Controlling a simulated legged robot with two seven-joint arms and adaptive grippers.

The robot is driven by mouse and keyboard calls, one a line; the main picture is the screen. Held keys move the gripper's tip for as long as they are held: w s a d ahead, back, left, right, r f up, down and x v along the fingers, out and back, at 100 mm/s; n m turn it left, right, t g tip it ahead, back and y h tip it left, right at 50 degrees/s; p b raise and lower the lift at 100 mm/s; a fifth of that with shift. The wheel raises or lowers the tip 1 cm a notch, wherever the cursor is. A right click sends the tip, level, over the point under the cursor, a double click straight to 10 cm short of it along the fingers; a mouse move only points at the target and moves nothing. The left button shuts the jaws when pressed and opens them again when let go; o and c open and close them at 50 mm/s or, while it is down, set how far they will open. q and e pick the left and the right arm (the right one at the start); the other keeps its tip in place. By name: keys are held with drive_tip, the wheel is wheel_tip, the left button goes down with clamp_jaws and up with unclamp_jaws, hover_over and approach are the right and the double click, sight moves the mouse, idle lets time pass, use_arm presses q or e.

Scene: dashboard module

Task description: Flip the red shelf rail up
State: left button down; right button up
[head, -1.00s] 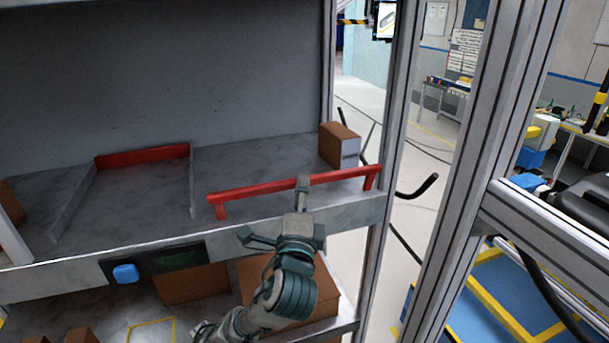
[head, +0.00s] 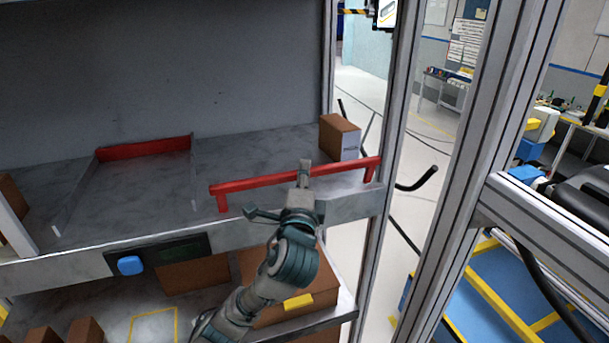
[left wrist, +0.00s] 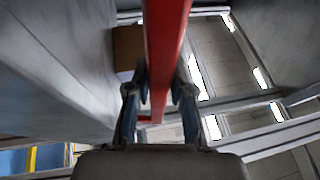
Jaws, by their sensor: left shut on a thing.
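The red shelf rail (head: 250,184) runs along the front of the grey shelf (head: 140,235). Its long bar stands above the front edge, with a short leg at each end reaching down towards that edge. My left gripper (head: 304,172) comes from below and in front and is shut on the bar, right of its middle. In the left wrist view the red rail (left wrist: 166,35) passes between the two fingers of the left gripper (left wrist: 158,95). The fingers hide a short piece of the bar. My right gripper is in neither view.
A brown box (head: 340,137) stands on the shelf behind the rail's right end. A second red bar (head: 145,148) lies at the back left. A blue button (head: 130,265) is on the shelf front. A metal post (head: 390,130) rises close to the rail's right end.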

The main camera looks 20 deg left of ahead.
use_arm(q)
drive_tip(key=shift+w+a+f+n+g, duration=0.1)
drive_tip(key=shift+w+a+n+g, duration=0.15)
drive_tip(key=shift+g, duration=0.35)
drive_tip(key=shift+w+a+f+n+g, duration=0.15)
drive_tip(key=shift+w+n+g, duration=0.15)
drive_tip(key=shift+g, duration=0.3)
drive_tip(key=c, duration=1.2)
unclamp_jaws()
drive_tip(key=shift+o, duration=1)
drive_tip(key=shift+a, duration=0.25)
drive_tip(key=v, duration=1.1)
drive_tip(key=shift+s, duration=0.4)
